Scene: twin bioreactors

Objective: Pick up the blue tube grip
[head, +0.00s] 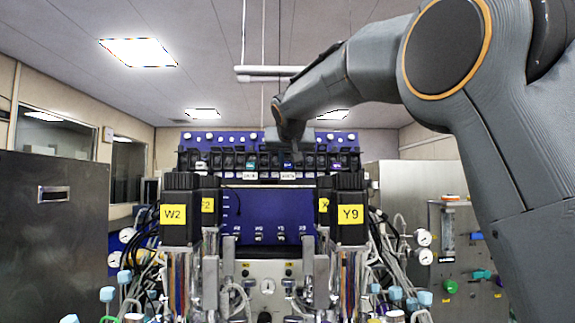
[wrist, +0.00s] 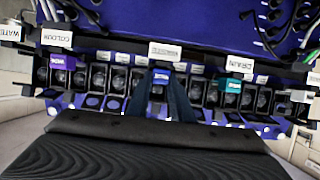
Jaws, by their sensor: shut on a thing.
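The blue tube grip (wrist: 162,78) sits in the middle of a row of dark square holders in the wrist view. My gripper (wrist: 160,92) reaches in from below, with its two dark fingers closed on either side of the grip. The fingers hide much of the grip's body. In the head view my gripper (head: 291,146) is at the middle of the rack, and the arm hides part of the panel behind. I cannot tell whether the grip is clear of its holder.

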